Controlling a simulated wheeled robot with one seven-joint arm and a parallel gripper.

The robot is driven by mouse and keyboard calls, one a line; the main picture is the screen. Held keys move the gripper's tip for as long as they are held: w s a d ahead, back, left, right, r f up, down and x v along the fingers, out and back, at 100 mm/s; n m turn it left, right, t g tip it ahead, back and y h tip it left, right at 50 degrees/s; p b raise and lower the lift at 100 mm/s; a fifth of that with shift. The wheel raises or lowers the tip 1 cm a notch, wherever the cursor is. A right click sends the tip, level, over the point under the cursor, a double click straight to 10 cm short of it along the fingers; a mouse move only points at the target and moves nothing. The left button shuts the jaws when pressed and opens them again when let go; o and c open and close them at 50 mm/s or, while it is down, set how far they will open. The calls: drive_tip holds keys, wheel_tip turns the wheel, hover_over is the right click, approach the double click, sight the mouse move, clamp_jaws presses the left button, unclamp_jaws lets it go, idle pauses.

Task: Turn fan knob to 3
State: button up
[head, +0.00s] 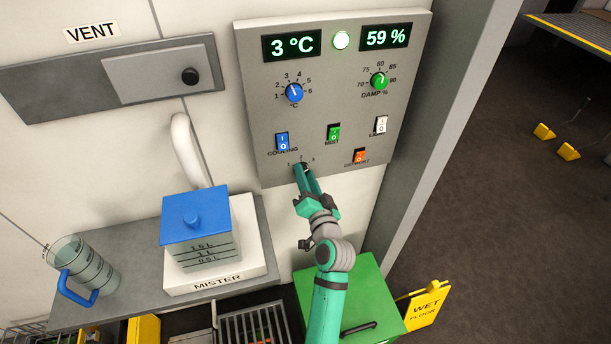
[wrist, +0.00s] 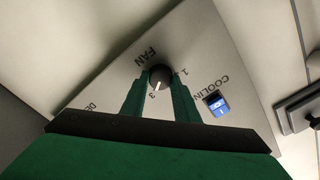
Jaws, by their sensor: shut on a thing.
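The fan knob (wrist: 160,76) is a small dark round knob on the grey control panel (head: 258,152), at its lower edge. In the wrist view it sits between the two green fingers of my gripper (wrist: 162,82), which is shut on it. Its white mark points down and slightly left, toward the 3. The label FAN shows beside it; the 2 is hard to make out. In the head view my gripper (head: 304,168) covers most of the knob, with the scale numbers 1, 2 and 3 around it.
The blue cooling switch (head: 282,142), green mist switch (head: 333,132) and orange dehumidifier switch (head: 359,156) are close by. A blue-lidded mister (head: 202,235) stands on the shelf at left. A green box (head: 372,290) is below my arm.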

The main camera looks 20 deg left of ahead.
drive_tip(key=shift+a+m, duration=0.15)
drive_tip(key=shift+m, duration=0.15)
drive_tip(key=o, duration=1.1)
drive_tip(key=shift+c, duration=0.2)
drive_tip(key=shift+s, duration=0.1)
drive_tip(key=v, duration=1)
drive_tip(key=shift+s+d, duration=0.25)
drive_tip(key=shift+d, duration=0.1)
